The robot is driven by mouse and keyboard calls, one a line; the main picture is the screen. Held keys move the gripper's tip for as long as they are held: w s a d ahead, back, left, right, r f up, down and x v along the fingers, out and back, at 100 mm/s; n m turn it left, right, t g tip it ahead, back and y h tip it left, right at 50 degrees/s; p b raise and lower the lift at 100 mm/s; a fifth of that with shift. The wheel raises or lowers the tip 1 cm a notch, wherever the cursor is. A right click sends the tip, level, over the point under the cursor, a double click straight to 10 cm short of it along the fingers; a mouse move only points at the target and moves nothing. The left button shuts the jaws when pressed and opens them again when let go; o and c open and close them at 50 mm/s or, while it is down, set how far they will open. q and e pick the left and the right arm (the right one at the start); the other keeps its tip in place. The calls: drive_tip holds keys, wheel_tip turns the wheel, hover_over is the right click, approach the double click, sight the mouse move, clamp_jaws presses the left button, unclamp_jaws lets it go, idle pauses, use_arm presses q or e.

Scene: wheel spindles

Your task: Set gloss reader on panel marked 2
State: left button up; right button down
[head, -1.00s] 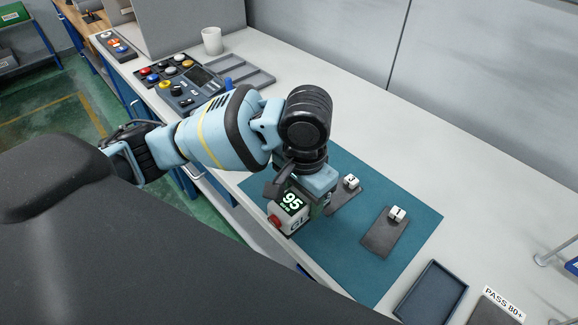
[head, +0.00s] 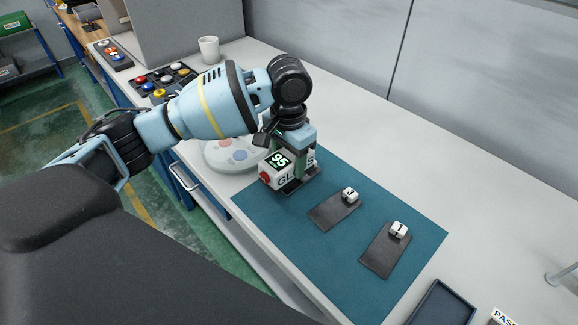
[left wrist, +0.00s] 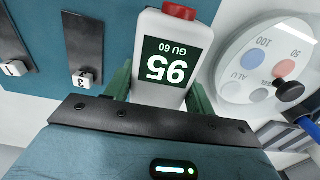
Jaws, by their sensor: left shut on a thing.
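The gloss reader (head: 270,178) is a white block with a red button and a green-on-dark display reading 95. It also shows in the left wrist view (left wrist: 171,82), upside down, with "GU 60". My left gripper (head: 300,162) is shut on it, fingers on both sides, at the far-left end of the teal mat. A dark panel (head: 301,186) shows partly under the reader; its number marker is hidden, and I cannot tell whether they touch. Panel 3 (head: 331,213) and panel 1 (head: 382,255) lie bare to the right, each with a white number cube. My right gripper is not in view.
A round pale dial plate (head: 222,156) with coloured spots stands close left of the reader. The teal mat (head: 275,215) has free room in front. A dark tray (head: 440,305) lies at the near right, and a white cup (head: 209,49) stands at the back.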

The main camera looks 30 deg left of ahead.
use_arm(q)
drive_tip(key=shift+w, duration=0.1)
drive_tip(key=shift+w+a, duration=0.25)
wheel_tip(320, 180, down, 4)
drive_tip(key=shift+r, duration=0.25)
drive_tip(key=o, duration=1.5)
drive_tip(key=shift+f, duration=0.15)
drive_tip(key=shift+c, duration=0.2)
